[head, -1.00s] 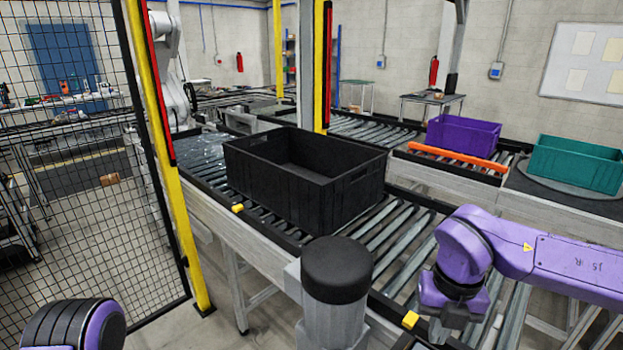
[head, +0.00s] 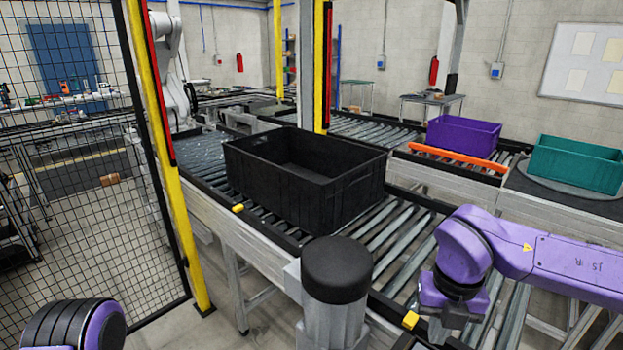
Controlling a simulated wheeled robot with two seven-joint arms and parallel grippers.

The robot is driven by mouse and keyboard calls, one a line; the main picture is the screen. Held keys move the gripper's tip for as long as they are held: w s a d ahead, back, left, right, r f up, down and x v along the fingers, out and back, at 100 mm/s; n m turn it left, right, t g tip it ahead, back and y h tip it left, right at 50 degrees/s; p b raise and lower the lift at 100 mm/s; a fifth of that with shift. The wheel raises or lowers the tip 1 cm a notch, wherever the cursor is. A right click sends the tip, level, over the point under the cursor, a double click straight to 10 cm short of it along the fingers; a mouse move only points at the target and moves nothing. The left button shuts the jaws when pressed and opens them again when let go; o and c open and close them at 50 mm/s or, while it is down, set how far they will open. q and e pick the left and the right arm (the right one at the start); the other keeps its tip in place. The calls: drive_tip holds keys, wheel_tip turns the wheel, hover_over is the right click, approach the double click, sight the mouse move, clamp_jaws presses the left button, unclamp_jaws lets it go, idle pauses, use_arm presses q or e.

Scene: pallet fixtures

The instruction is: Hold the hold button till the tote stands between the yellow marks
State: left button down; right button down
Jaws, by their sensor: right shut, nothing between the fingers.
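The black tote (head: 300,190) stands upright and empty on the roller conveyor. One yellow mark (head: 238,208) is on the conveyor's near rail, close beside the tote's left end. The other yellow mark (head: 410,319) is on the same rail at lower right, with bare rollers between it and the tote. My right gripper (head: 437,340) points down at the bottom edge, just right of that mark. It is shut and empty, its tips largely cut off. I cannot make out the hold button. Only a link of my left arm shows at bottom left; its gripper is out of view.
A mesh fence with a yellow post (head: 180,220) stands at left. Behind the tote, a purple crate (head: 463,136) and a teal crate (head: 575,163) stand on other conveyor sections, with an orange bar (head: 457,160) in front of the purple crate.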

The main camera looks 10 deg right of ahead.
drive_tip(key=shift+f, duration=0.15)
drive_tip(key=shift+f+b, duration=0.3)
drive_tip(key=shift+b, duration=0.05)
drive_tip(key=shift+f+b, duration=1.8)
drive_tip(key=shift+f, duration=0.95)
idle(1.8)
wheel_tip(320, 180, up, 8)
drive_tip(key=p, duration=0.7)
drive_tip(key=shift+f, duration=0.4)
drive_tip(key=shift+w+a+f, duration=0.1)
